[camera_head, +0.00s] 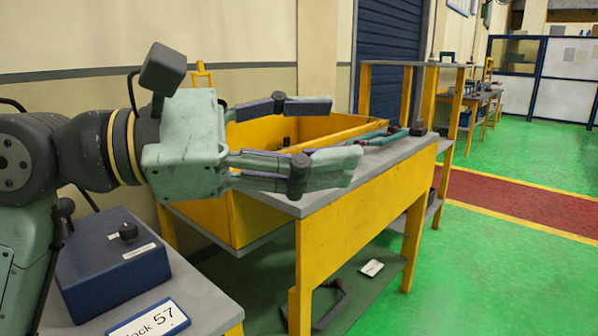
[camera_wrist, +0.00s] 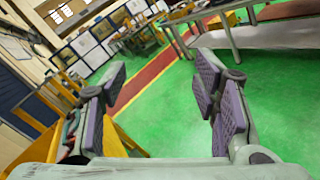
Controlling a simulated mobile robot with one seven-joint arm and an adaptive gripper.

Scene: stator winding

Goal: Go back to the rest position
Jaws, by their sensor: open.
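My gripper (camera_head: 335,135) is held level above the near part of the yellow workbench (camera_head: 350,235) in the head view. Its two fingers are spread wide apart with nothing between them.
A dark blue box (camera_head: 110,262) with a black knob stands on a grey table at lower left, by a "Block 57" sign (camera_head: 150,322). Green tool-like items (camera_head: 385,137) lie on the bench. Open green floor (camera_head: 500,270) lies to the right.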

